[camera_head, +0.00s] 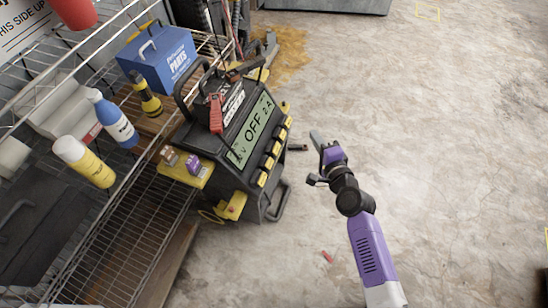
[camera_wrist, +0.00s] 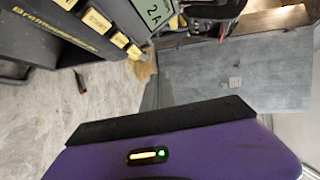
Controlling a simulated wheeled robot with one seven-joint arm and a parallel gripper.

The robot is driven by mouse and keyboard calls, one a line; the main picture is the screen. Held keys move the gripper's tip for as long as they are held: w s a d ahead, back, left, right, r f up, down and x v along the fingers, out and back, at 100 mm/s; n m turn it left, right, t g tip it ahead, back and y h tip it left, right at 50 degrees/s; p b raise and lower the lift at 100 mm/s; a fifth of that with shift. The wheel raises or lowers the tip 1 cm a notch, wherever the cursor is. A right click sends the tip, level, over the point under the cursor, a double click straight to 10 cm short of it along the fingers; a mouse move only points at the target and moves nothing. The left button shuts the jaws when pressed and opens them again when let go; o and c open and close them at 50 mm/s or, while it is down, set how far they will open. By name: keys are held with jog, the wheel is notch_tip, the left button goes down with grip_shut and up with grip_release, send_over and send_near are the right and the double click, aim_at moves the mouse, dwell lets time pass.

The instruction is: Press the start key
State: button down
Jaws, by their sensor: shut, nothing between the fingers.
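A black battery charger (camera_head: 232,150) stands beside the wire shelf, its tilted grey-green display (camera_head: 255,130) reading "OFF" and "2 A". A row of several yellow keys (camera_head: 270,162) runs along the display's lower right edge; their labels are too small to read, so I cannot tell which is the start key. The keys also show at the upper left of the wrist view (camera_wrist: 97,21), with part of the display (camera_wrist: 155,12). My gripper (camera_head: 316,137) is shut and empty, to the right of the keys and apart from them. Its purple body fills the bottom of the wrist view.
Red clamps (camera_head: 216,113) and cables lie on the charger's top. The wire shelf (camera_head: 125,235) at left holds bottles, a blue parts box (camera_head: 160,60) and a yellow-black flashlight (camera_head: 146,95). A small red item (camera_head: 327,256) lies on the otherwise largely clear concrete floor (camera_head: 450,150).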

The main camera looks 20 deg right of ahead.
aim_at(276, 149)
jog(key=f+m, duration=0.1)
jog(key=s+a+f+m, duration=0.1)
jog(key=f+y, duration=0.1)
jog(key=shift+s+a+f+m+g, duration=0.25)
jog(key=shift+s+a+m+g, duration=0.05)
jog(key=shift+a+m+g, duration=0.1)
jog(key=w+a+f+b, duration=0.1)
jog(key=w+a+f, duration=0.3)
jog(key=a, duration=0.2)
jog(key=shift+w+f, duration=0.2)
jog(key=shift+f, duration=0.1)
jog(key=shift+w+a+f+b, duration=0.1)
jog(key=shift+b, duration=0.2)
dwell(1.8)
jog(key=shift+w+a+f, duration=0.1)
jog(key=shift+a+f, duration=0.05)
